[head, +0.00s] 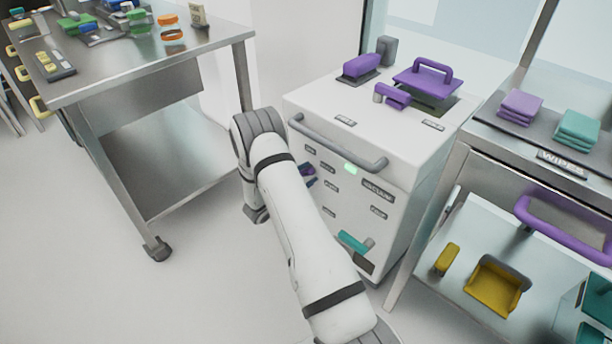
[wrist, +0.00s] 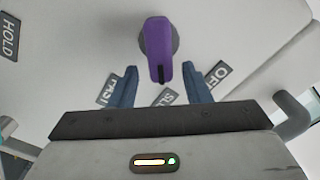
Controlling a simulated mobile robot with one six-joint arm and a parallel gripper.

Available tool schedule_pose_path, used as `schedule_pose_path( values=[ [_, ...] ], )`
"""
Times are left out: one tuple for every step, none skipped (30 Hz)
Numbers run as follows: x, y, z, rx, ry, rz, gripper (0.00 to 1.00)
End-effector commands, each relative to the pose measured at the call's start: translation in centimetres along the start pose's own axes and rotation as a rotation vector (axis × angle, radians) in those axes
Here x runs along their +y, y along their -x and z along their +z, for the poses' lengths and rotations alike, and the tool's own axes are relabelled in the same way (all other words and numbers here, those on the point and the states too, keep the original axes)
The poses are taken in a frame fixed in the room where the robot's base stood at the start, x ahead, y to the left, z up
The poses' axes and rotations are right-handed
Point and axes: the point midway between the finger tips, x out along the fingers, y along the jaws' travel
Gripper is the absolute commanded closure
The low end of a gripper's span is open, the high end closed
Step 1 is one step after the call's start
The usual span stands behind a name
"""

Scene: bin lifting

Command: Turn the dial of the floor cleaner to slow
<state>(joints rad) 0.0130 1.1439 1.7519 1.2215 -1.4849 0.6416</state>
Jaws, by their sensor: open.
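The floor cleaner (head: 300,105) is a white box on the floor with a grey front bar handle. Its purple dial (wrist: 159,40) shows in the wrist view, with a black pointer line on its narrow end. The pointer end faces down, close to the SLOW label (wrist: 168,97) and slightly on its FAST side. The FAST label (wrist: 103,91) is lower left, OFF (wrist: 217,74) right, HOLD (wrist: 10,37) far left. My gripper (wrist: 159,70) is open, its blue fingers either side of the dial's narrow end, with gaps visible. In the head view my arm hides the gripper.
A green light (head: 350,169) and a teal lever (head: 354,241) are on the cleaner's front. Purple handles (head: 430,75) stand on its top. A steel table (head: 150,68) is at left, a wipes cart (head: 480,120) at right. Open floor lies at lower left.

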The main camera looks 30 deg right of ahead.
Motion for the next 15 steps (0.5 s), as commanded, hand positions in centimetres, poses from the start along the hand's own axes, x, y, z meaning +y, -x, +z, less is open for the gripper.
schedule_pose_path(
  values=[
    [0.0,0.0,0.0,0.0,0.0,-0.001,0.56],
    [0.0,0.0,0.0,-0.001,0.0,-0.001,0.56],
    [-0.1,0.1,0.0,-0.001,0.0,-0.001,0.56],
    [-0.1,0.3,0.0,-0.002,0.0,-0.001,0.56],
    [-0.1,0.5,0.0,-0.002,0.0,-0.002,0.56],
    [-0.1,0.9,0.0,-0.003,0.0,-0.002,0.56],
    [-0.1,1.3,0.1,-0.003,0.001,-0.002,0.56],
    [-0.2,1.8,0.1,-0.004,0.001,-0.002,0.56],
    [-0.2,2.5,0.0,-0.005,0.001,-0.003,0.56],
    [-0.2,3.0,0.0,-0.004,0.001,-0.003,0.56],
    [-0.2,3.6,0.0,-0.004,0.001,-0.003,0.56],
    [-0.2,4.3,0.0,-0.004,0.001,-0.003,0.56],
    [-0.1,4.8,0.0,-0.004,0.002,-0.003,0.56],
    [-0.1,5.3,0.0,-0.003,0.002,-0.003,0.56],
    [-0.1,5.9,0.0,-0.003,0.002,-0.003,0.56]
  ],
)
